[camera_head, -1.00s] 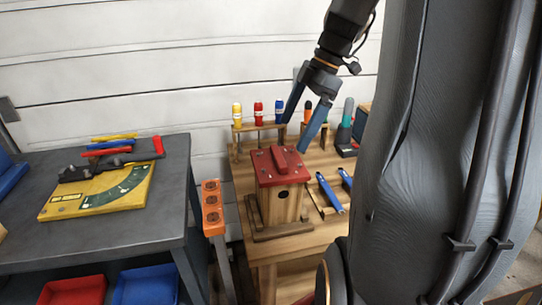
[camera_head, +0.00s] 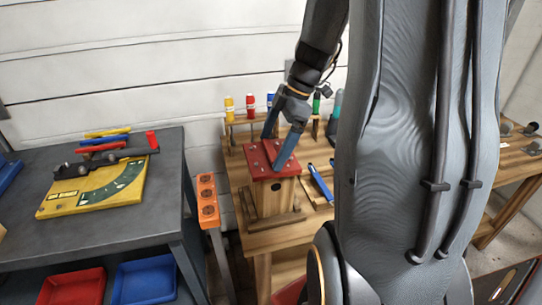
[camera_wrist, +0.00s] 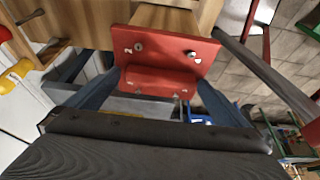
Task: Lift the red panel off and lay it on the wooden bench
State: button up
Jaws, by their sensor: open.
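The red panel (camera_head: 258,163) lies flat on top of a wooden box (camera_head: 268,197) with a dark round hole in its front. The wrist view shows the panel (camera_wrist: 195,46) with a raised red grip block (camera_wrist: 160,82) and several screw-like heads near its corners. My gripper (camera_head: 273,151) is open, its fingers pointing down at the panel, one on either side of the grip block. I cannot tell whether they touch the panel. The box stands in a wooden frame on the wooden bench (camera_head: 285,238), whose front part is bare.
Coloured bottles (camera_head: 250,104) stand in a rack behind the box. A blue-handled tool (camera_head: 320,183) lies to its right. An orange holder (camera_head: 207,200) stands left of the bench, beside a grey table (camera_head: 110,222) with a yellow board (camera_head: 95,190). Another wooden surface (camera_head: 512,168) shows at far right.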

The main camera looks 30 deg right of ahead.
jog(key=shift+c, duration=0.4)
jog(key=c, duration=1)
jog(key=shift+r, duration=0.1)
